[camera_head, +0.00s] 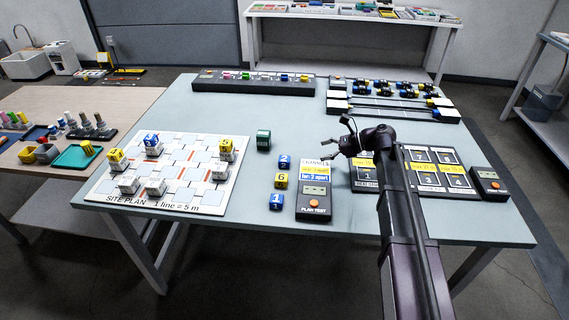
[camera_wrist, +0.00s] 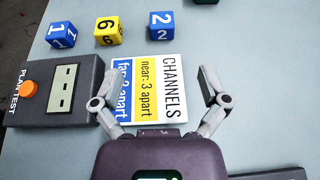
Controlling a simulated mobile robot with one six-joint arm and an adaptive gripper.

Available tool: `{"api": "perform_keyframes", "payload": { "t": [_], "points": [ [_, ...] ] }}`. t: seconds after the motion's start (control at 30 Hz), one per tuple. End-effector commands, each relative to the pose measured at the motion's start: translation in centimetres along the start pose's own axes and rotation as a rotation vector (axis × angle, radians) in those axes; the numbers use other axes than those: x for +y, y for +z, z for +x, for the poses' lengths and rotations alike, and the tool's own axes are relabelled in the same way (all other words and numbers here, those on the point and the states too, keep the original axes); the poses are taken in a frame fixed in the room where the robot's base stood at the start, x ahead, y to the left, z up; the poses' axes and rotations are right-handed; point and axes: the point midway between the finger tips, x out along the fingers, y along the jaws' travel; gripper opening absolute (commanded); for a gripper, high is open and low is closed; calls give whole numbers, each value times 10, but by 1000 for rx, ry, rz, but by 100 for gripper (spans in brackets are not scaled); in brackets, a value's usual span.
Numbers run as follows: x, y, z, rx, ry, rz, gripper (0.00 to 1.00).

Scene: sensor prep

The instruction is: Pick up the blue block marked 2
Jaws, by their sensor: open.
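The blue block marked 2 (camera_head: 285,162) stands on the table at the top of a short column of blocks, left of the CHANNELS card. In the wrist view the blue block marked 2 (camera_wrist: 163,26) is at the top middle, beyond the card's edge. My gripper (camera_head: 345,134) is open and empty above the table, to the right of the block. In the wrist view my gripper (camera_wrist: 158,100) has its fingers spread over the CHANNELS card (camera_wrist: 172,62), apart from the block. Another block marked 2 (camera_head: 151,139) is blue and sits on the site plan.
A yellow block marked 6 (camera_head: 281,181) and a blue block marked 1 (camera_head: 276,202) stand near the target. The PLAN TEST box (camera_head: 313,203) is right of them. A green block (camera_head: 263,140) stands up-left. The site plan board (camera_head: 190,180) carries several blocks.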

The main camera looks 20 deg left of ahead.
Motion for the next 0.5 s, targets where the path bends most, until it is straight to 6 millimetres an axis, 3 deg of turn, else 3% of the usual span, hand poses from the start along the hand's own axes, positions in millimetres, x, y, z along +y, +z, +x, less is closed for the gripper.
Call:
{"api": "perform_keyframes", "payload": {
  "t": [0.3,0.5],
  "points": [
    [0,-3,49,0,2,-2,94],
    [0,-1,68,0,0,-1,94]
  ]
}}
